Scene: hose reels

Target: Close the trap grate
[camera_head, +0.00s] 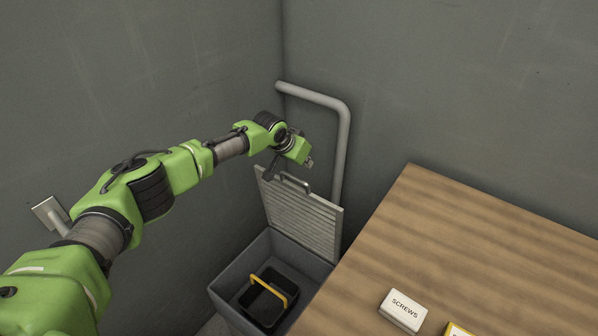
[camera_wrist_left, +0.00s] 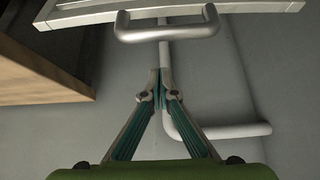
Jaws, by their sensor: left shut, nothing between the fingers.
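The trap grate (camera_head: 305,218) is a grey slatted lid standing raised, tilted up at the back of an open dark grey trap box (camera_head: 238,304). A grey bar handle (camera_head: 297,182) is near its top edge. In the left wrist view the handle (camera_wrist_left: 168,31) and the grate's edge (camera_wrist_left: 255,7) are at the top. My left gripper (camera_head: 269,176) is by the upper edge of the grate, close to the handle. The left wrist view shows its fingers (camera_wrist_left: 160,78) shut and empty, with tips appearing just short of the handle. Contact cannot be told. My right gripper is not in view.
A black bucket (camera_head: 263,306) with a yellow handle is inside the box. A grey pipe (camera_head: 343,145) runs down the wall behind the grate. A wooden table (camera_head: 460,250) stands at the right, with a white SCREWS box (camera_head: 403,311) on it. Walls close the corner.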

